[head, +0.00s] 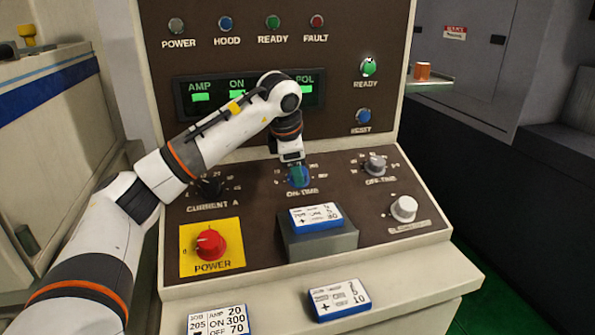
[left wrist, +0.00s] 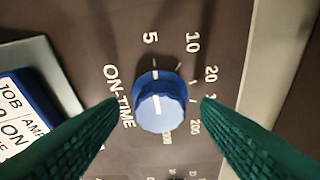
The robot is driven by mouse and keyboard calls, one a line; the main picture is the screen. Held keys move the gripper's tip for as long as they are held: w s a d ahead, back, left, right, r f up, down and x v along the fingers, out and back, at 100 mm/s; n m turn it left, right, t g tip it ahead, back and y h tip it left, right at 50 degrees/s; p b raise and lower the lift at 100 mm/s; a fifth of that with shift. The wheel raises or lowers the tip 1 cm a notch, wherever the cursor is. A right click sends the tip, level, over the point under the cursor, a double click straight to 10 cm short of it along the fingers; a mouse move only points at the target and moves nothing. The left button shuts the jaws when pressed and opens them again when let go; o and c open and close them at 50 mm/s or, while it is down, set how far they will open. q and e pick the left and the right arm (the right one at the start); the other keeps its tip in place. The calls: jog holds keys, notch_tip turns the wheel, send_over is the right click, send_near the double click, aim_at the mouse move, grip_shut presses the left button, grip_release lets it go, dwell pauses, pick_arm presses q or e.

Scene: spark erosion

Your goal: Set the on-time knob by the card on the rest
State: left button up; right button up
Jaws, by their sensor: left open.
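The ON-TIME knob (head: 298,179) is blue and sits on the sloped panel. In the left wrist view the knob (left wrist: 160,102) has a white pointer line aimed up the picture, about at the 5 mark. My left gripper (left wrist: 160,112) is open, its green fingers on either side of the knob, with gaps visible. In the head view the wrist hangs over the knob. A white and blue card (head: 316,217) lies on the grey rest (head: 320,245); its numbers are too small to read surely. Part of this card (left wrist: 22,118) shows in the left wrist view. My right gripper is out of view.
The CURRENT A knob (head: 210,187), OFF-TIME knob (head: 375,166), white knob (head: 404,208) and red POWER switch (head: 209,244) surround the knob. Two other cards, one (head: 218,320) reading AMP 20, ON 300, OFF 70, and another (head: 339,299), lie on the front ledge.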

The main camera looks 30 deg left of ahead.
pick_arm(q)
jog(key=v, duration=1)
